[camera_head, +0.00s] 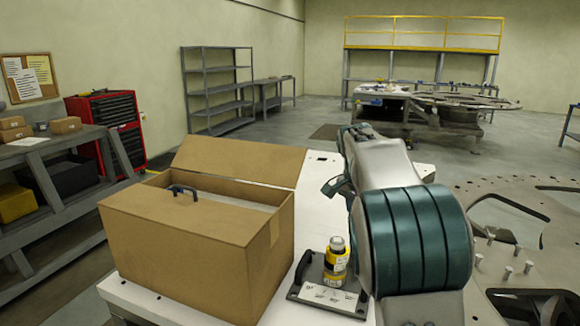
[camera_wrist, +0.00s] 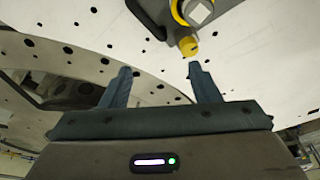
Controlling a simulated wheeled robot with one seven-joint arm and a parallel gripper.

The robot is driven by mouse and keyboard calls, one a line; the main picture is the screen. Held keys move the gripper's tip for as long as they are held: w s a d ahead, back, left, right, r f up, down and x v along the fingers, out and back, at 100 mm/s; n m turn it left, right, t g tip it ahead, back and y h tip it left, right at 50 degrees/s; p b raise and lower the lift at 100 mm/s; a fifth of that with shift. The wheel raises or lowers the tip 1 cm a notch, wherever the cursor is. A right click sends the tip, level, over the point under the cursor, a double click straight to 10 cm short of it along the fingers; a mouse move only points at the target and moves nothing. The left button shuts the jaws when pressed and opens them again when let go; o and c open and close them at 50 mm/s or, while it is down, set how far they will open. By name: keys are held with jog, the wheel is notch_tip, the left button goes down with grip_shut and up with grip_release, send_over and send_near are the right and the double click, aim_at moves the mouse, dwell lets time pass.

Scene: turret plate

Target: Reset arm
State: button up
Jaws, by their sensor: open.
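My gripper (camera_wrist: 158,75) shows in the wrist view with its two fingers apart and nothing between them.
An open cardboard box (camera_head: 190,245) with a dark handle inside stands on the white table (camera_head: 318,205), left of my arm. A large perforated metal plate (camera_head: 530,205) lies to the right. Shelves (camera_head: 215,85) and a red tool cabinet (camera_head: 110,125) stand farther back. Open floor lies beyond the table.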

jog(key=s+a+f+n+y, duration=0.1)
jog(key=s+n, duration=0.5)
jog(key=s, duration=1.2)
jog(key=shift+a+f+t+y, duration=0.2)
jog(key=shift+a+t+y, duration=0.2)
jog(key=shift+a+y, duration=0.25)
jog(key=s+a+f+n, duration=0.1)
jog(key=s+f, duration=0.1)
jog(key=s, duration=0.2)
jog(key=s+f+n, duration=0.2)
jog(key=s, duration=0.3)
jog(key=s+a+f+n, duration=0.1)
jog(key=s+f+n, duration=0.1)
jog(key=s, duration=0.2)
jog(key=shift+s+a+f+t, duration=0.1)
jog(key=shift+s+a+t, duration=0.05)
jog(key=shift+a+t, duration=0.2)
jog(key=shift+c, duration=0.4)
jog(key=shift+s+f, duration=0.2)
jog(key=c, duration=0.4)
jog(key=shift+o, duration=0.2)
jog(key=shift+a+n, duration=0.1)
jog(key=shift+n, duration=0.2)
